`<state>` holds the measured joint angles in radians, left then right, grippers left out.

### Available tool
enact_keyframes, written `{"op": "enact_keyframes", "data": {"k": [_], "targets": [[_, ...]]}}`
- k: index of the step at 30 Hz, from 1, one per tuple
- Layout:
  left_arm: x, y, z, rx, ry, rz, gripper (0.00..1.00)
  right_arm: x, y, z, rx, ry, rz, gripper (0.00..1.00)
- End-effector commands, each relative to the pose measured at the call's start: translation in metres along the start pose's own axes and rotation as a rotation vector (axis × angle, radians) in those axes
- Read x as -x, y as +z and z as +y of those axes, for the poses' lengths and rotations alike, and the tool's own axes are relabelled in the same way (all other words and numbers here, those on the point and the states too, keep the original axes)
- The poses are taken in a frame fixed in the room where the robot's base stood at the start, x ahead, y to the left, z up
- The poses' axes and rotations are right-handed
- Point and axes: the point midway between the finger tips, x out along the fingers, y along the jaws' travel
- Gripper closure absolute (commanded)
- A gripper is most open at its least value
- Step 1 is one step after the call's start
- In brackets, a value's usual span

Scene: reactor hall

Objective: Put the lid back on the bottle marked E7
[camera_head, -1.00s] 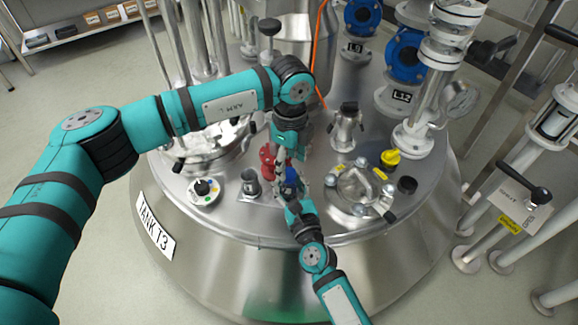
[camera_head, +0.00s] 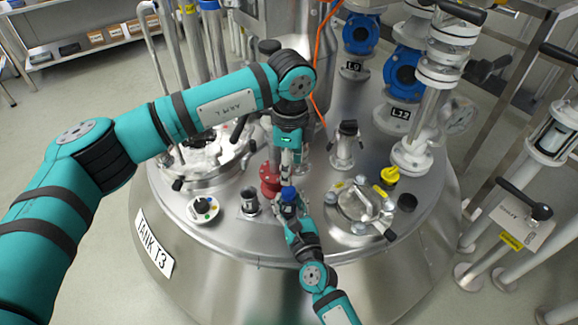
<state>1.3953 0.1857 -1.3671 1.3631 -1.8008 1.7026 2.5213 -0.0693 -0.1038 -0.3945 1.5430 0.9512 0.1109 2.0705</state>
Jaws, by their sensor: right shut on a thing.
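A small blue thing (camera_head: 289,195) shows between the jaws of my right gripper (camera_head: 291,211), over the front of the tank top. My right gripper comes up from the bottom and is shut on this thing. I cannot tell whether the blue part is the lid or part of the bottle, and no E7 mark can be read. My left gripper (camera_head: 287,172) points down from above, with its narrow fingers just behind and above the blue thing. Touching, or whether these fingers are open or shut, cannot be told.
The steel tank top (camera_head: 300,243) carries a red fitting (camera_head: 268,180), a round control with coloured buttons (camera_head: 203,209), a small grey-black fitting (camera_head: 249,201), a bolted hatch (camera_head: 353,211) and a yellow cap (camera_head: 390,175). Pipes and blue valves (camera_head: 405,73) stand behind.

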Motion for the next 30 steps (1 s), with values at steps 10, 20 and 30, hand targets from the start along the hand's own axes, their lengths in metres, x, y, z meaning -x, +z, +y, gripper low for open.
{"op": "enact_keyframes", "data": {"k": [10,20,30], "targets": [[-0.018,0.0,0.0,-0.002,0.003,-0.001,0.48,0.003,-0.007,0.001,0.0,0.004,0.014,1.0],[-0.067,0.0,0.0,-0.002,0.002,0.0,0.48,0.003,-0.007,0.001,-0.001,0.004,0.014,1.0],[-0.081,0.0,0.0,-0.004,0.0,0.001,0.48,0.003,-0.007,0.001,-0.001,0.005,0.015,1.0]]}}
